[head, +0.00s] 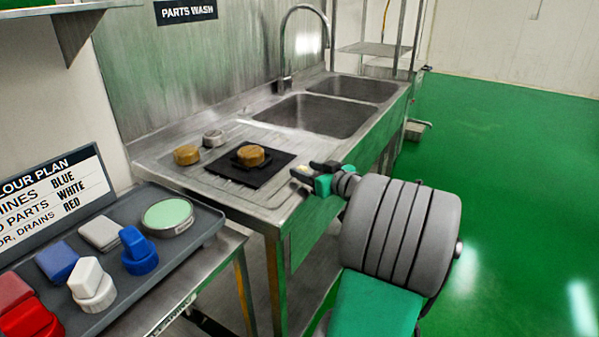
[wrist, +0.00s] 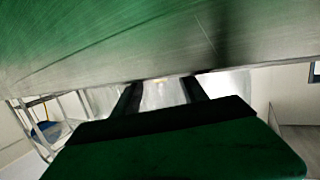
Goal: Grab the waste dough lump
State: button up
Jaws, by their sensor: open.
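Two round brown lumps are on the steel drainboard (head: 225,190) in the head view. One brown lump (head: 250,155) is on a black square mat (head: 262,177), with a dark piece around its base. The other brown lump (head: 187,155) is on the bare steel to the left. I cannot tell which one is the waste dough. My gripper (head: 304,171) is at the drainboard's front edge, to the right of the mat and apart from both lumps. In the wrist view its two dark fingers (wrist: 161,88) are spread with nothing held between them. No lump is clear there.
A small grey metal piece (head: 213,138) stands behind the lumps. Two sink basins (head: 318,117) and a curved tap (head: 284,50) are beyond. A dark tray (head: 205,222) with coloured brushes and a green-topped round tin (head: 168,215) is at the left. Green floor at the right is open.

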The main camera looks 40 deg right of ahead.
grip_shut()
dwell(0.5)
